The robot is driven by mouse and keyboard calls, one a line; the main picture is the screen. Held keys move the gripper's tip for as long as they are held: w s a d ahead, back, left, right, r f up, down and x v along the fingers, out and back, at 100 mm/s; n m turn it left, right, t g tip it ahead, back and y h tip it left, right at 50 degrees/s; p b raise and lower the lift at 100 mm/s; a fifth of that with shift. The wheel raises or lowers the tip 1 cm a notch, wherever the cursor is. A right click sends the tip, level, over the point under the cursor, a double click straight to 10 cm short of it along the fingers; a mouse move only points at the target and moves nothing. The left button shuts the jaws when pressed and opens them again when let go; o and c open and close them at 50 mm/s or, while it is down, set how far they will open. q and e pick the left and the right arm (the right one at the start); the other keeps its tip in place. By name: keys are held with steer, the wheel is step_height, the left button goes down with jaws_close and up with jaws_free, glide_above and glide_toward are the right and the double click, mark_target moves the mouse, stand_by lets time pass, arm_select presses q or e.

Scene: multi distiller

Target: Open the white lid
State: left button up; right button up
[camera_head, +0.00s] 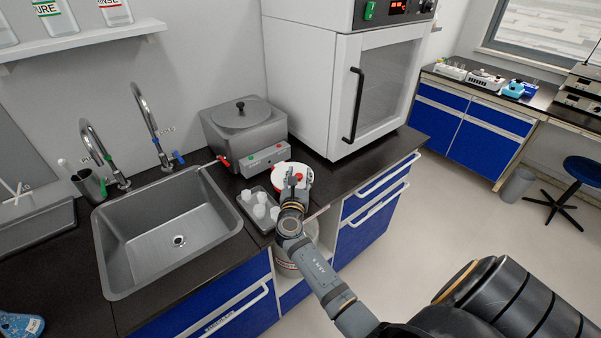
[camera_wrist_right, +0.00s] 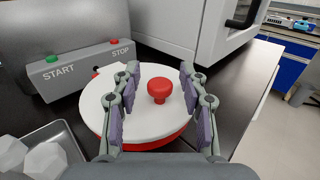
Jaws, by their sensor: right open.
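The white lid (camera_wrist_right: 140,98) is round with a red knob (camera_wrist_right: 160,90) at its middle. It sits on a red-rimmed container on the dark counter. In the head view the white lid (camera_head: 299,172) is partly hidden by my right gripper (camera_head: 293,183). In the right wrist view my right gripper (camera_wrist_right: 160,110) is open, with its two fingers apart over the lid and the red knob between them, a little beyond the pads. The fingers do not seem to touch the knob. My left gripper is not in view.
A metal distiller (camera_head: 243,131) with START and STOP buttons stands behind the lid. A white oven (camera_head: 308,83) stands to the right. Some counter right of the lid is clear.

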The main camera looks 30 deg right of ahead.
steer(key=shift+s+r, duration=0.1)
steer(key=shift+c, duration=1)
jaws_close()
